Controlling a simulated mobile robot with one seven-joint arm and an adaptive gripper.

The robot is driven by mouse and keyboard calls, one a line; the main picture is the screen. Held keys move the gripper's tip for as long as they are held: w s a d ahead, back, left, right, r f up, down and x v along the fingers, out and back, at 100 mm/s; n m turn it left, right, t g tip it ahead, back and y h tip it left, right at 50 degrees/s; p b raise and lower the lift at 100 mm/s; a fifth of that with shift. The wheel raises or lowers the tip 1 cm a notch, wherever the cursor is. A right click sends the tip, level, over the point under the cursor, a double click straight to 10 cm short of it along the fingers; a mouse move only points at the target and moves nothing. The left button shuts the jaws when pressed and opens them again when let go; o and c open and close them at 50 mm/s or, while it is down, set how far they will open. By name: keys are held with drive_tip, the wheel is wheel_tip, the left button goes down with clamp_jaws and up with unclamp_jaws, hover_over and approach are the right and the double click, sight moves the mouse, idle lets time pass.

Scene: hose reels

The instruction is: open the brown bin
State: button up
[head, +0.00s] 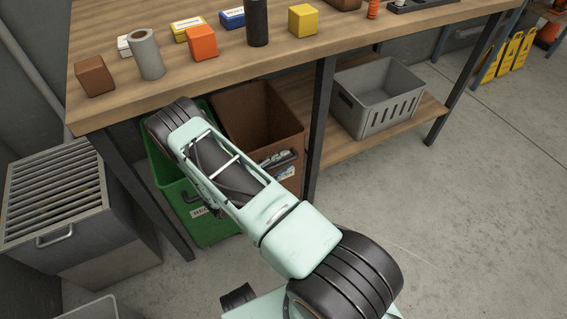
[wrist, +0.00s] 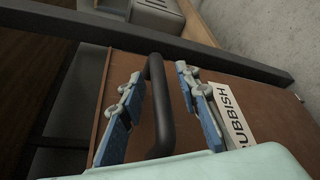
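The brown bin (head: 238,104) stands under the workbench, right of a green bin, its front facing me. In the wrist view, its brown front (wrist: 245,105) fills much of the picture and carries a black bar handle (wrist: 160,110) and a white label reading "UBBISH" (wrist: 235,112). My gripper (wrist: 159,76) is open, with one blue-padded finger on each side of the handle. Narrow gaps show between the pads and the bar. In the head view, my arm covers part of the bin's left side, and the fingers look small beside the handle.
The green bin (head: 218,226) stands close on the left, partly behind my arm. A dark table leg (head: 319,125) rises just right of the brown bin. A grey crate (head: 372,122) sits on the low shelf, and a slatted grey cabinet (head: 95,235) stands left.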

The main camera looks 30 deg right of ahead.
clamp_jaws()
drive_tip(key=shift+s, duration=0.1)
idle(0.4)
